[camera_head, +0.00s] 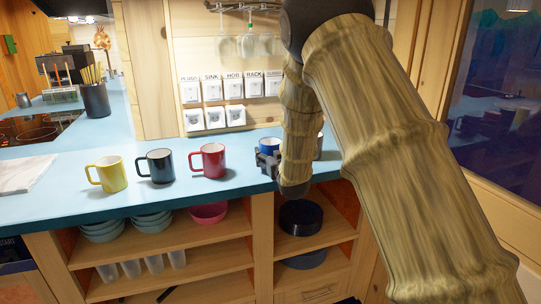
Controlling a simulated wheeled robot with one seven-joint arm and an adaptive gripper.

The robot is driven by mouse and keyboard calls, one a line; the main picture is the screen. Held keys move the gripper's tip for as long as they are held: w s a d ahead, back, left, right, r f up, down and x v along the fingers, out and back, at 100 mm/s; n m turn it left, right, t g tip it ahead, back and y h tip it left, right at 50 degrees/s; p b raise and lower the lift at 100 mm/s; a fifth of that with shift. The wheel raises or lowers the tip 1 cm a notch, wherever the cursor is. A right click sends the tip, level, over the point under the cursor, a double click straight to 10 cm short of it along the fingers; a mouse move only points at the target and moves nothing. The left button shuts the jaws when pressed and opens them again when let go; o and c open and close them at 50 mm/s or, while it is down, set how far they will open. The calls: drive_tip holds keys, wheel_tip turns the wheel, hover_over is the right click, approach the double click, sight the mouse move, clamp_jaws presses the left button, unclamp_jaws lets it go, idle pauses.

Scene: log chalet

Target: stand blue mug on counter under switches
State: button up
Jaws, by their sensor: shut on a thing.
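The blue mug (270,145) is at the right part of the blue counter (232,178), right of the red mug. My gripper (268,160) is shut on it, and its dark fingers cover the mug's lower part. The mug looks upright. I cannot tell whether its base touches the counter. The switches (233,88) are on the wooden wall behind, in a labelled row with sockets (214,118) below. The blue mug is near and below the right end of that row. My wood-textured arm hides the area to its right.
A yellow mug (112,174), a black mug (157,166) and a red mug (210,161) stand left of the gripper. A greyish thing (319,147) shows partly behind my arm. Glasses (248,45) hang above the switches. The counter between the red mug and wall is clear.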

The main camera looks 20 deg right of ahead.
drive_tip(key=shift+f, duration=0.1)
drive_tip(key=o, duration=1.3)
drive_tip(key=shift+o, duration=0.2)
